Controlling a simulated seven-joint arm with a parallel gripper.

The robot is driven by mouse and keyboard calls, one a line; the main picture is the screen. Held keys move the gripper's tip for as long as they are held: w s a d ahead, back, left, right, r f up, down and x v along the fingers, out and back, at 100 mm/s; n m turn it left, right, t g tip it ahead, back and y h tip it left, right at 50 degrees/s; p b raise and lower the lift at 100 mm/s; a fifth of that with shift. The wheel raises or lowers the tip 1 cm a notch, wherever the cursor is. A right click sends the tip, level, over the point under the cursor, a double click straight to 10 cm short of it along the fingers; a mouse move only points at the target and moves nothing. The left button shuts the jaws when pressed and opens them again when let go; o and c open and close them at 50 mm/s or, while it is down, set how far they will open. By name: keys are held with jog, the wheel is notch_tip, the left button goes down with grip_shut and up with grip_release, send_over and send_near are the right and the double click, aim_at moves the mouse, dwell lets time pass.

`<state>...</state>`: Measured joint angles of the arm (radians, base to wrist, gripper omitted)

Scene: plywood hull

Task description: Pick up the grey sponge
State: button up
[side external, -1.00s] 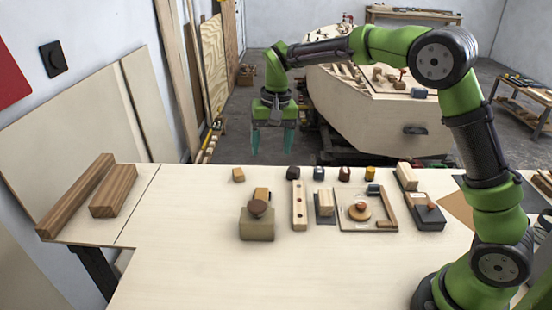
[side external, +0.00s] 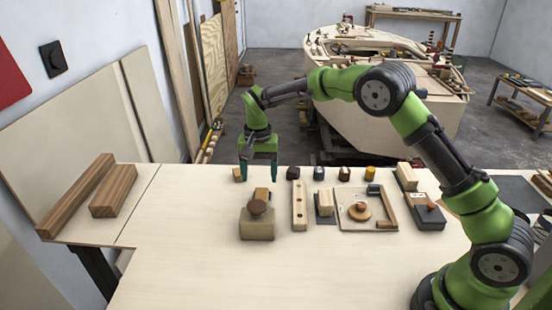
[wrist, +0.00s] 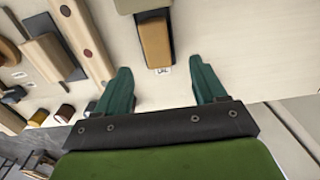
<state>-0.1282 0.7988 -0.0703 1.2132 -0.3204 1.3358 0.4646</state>
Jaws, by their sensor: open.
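No object is plainly a grey sponge at this size. A thick grey-beige block (side external: 257,226) with a round brown piece on top stands near the middle of the bench; its edge may show at the top of the wrist view. A small dark grey block (side external: 318,173) sits in the back row. My gripper (side external: 260,172) points down near the bench's back edge, open and empty. In the wrist view its fingers (wrist: 160,85) are apart, with a tan-brown block (wrist: 155,42) ahead between them. That block also shows behind the grey-beige one (side external: 263,193).
A pale bar with holes (side external: 299,208), a wood block on a dark base (side external: 325,208) and a framed board (side external: 350,218) stand to the right. Several small blocks line the back. Long brown timbers (side external: 80,195) lie at left. The front of the bench is clear.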

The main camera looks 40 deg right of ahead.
aim_at(261, 195)
jog(key=shift+s+a+f, duration=0.1)
jog(key=shift+s+f, duration=0.15)
jog(key=shift+f, duration=1.25)
jog(key=shift+s+a+f, duration=0.1)
jog(key=shift+s+f, duration=0.1)
jog(key=shift+f, duration=1.3)
jog(key=c, duration=1.1)
jog(key=shift+c, duration=0.2)
jog(key=shift+r, duration=0.1)
notch_tip(261, 195, up, 10)
